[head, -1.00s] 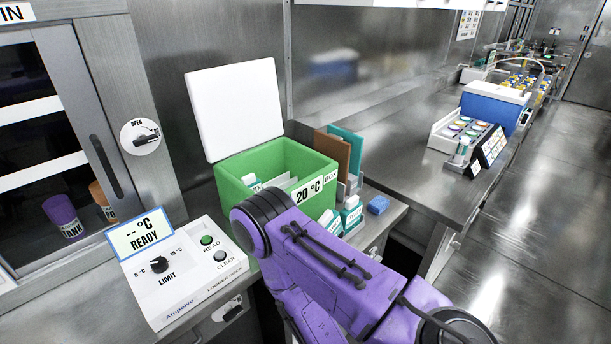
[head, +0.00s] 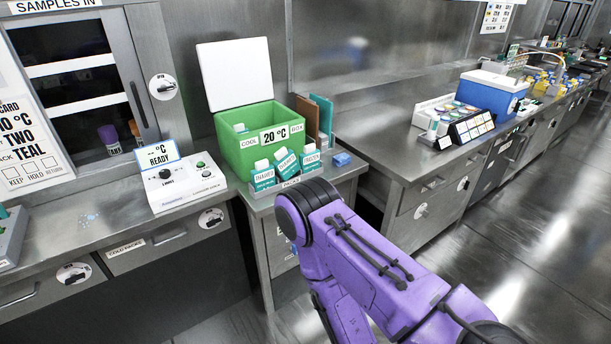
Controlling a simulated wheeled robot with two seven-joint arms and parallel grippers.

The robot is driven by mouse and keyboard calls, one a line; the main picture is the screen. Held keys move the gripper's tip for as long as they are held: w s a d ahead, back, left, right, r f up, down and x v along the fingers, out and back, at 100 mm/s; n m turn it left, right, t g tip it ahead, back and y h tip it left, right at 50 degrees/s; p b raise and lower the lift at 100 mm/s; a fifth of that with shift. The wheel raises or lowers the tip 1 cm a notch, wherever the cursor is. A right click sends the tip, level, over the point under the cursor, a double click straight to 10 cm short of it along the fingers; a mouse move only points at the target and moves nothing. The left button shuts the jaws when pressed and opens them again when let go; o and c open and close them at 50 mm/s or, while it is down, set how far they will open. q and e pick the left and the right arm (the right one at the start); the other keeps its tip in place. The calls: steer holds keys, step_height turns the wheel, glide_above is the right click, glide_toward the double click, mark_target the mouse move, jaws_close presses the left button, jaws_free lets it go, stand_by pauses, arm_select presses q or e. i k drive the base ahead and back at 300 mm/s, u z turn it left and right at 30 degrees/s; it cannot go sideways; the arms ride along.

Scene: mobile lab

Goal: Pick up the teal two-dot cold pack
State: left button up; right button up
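I cannot make out a two-dot cold pack in the head view. A drawer front at the lower left carries a label reading COLD PACKS (head: 127,247); the drawer is shut. Several teal and white packages (head: 287,164) stand in a rack in front of the green cool box (head: 243,151); no dots can be read on them. A wall card (head: 27,150) at the left edge shows the words TWO and TEAL. One purple arm of mine crosses the lower middle and right. Neither of my grippers is in view.
The cool box's white lid (head: 234,73) is raised. A control box with a READY display (head: 171,187) stands left of it. A blue block (head: 342,159) lies to the right. A blue and white cooler (head: 491,97) is on the right bench. The floor at right is clear.

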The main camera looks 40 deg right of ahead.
mark_target(285, 163)
steer(key=u, duration=0.1)
steer(key=k, duration=0.05)
steer(key=z, duration=1.55)
